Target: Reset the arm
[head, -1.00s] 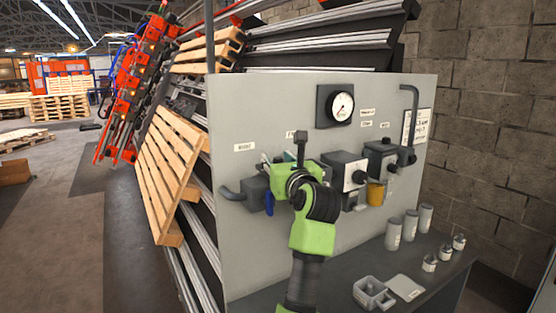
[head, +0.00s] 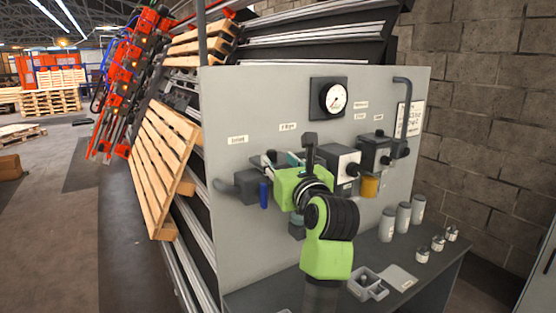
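My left arm comes up from the bottom of the head view, and my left gripper (head: 296,184) is in front of the grey control panel (head: 235,101). The wrist and green gripper body hide the fingers, so I cannot see whether they are open or touching anything. The gripper covers part of the row of panel fittings. My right gripper is not in view.
A gauge (head: 333,97) sits high on the panel. A dark shelf below holds grey cylinders (head: 388,224), small jars (head: 438,243) and an open tray (head: 367,282). A wooden pallet (head: 162,165) leans on the rack at left. A block wall stands at right.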

